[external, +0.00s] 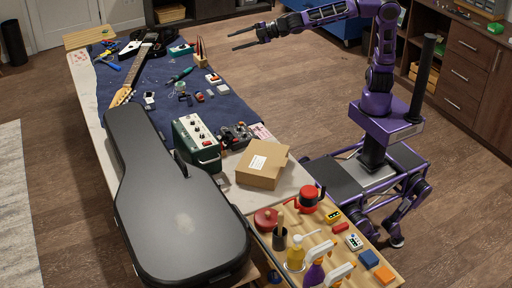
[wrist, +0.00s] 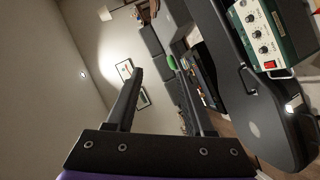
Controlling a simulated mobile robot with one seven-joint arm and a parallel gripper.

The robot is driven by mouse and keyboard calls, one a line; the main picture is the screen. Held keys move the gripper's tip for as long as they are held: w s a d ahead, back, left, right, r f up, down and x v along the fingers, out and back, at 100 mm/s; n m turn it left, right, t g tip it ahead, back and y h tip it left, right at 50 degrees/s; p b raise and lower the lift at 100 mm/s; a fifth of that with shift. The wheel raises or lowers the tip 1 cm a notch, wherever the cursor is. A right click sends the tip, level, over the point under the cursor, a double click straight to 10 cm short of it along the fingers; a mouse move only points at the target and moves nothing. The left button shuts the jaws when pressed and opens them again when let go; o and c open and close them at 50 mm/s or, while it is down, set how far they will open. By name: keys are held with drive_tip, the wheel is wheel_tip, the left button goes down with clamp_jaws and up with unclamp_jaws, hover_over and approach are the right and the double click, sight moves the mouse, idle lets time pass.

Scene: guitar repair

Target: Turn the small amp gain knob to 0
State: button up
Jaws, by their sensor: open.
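The small amp (external: 196,143) is a dark green box with a light control panel, standing on the bench beside the guitar case. In the wrist view the amp (wrist: 266,35) shows at the upper right, with several dark knobs (wrist: 257,33) in a row and a red switch. My gripper (external: 250,38) is open and empty, high in the air beyond the bench, well apart from the amp. Its two fingers (wrist: 161,85) show spread in the wrist view.
A black guitar case (external: 178,215) lies along the bench's left side. A cardboard box (external: 263,165) stands right of the amp, and small pedals (external: 236,135) lie close by. A blue mat (external: 215,112) holds tools and a guitar. Open floor (external: 300,95) lies beyond the bench.

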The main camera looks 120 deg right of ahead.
drive_tip(key=w+a+r+m+g+h, duration=0.2)
drive_tip(key=w+a+r+m+h, duration=0.1)
drive_tip(key=w+a+m, duration=0.3)
drive_tip(key=w+a+f+m+g+h+b, duration=0.1)
drive_tip(key=w+a+f+m+g+h, duration=0.1)
drive_tip(key=w+a+f+m, duration=0.4)
drive_tip(key=w+a+f+m+g+h, duration=0.1)
drive_tip(key=a+f+m+g, duration=0.1)
drive_tip(key=a+f+m, duration=0.3)
drive_tip(key=w+a+f+m+g, duration=0.1)
drive_tip(key=w+a+f, duration=0.15)
drive_tip(key=f, duration=0.45)
drive_tip(key=m+g+b, duration=0.1)
drive_tip(key=m+g, duration=0.1)
drive_tip(key=m, duration=0.2)
approach(203, 135)
drive_tip(key=x, duration=0.8)
drive_tip(key=shift+d, duration=0.1)
drive_tip(key=shift+c, duration=0.3)
clamp_jaws()
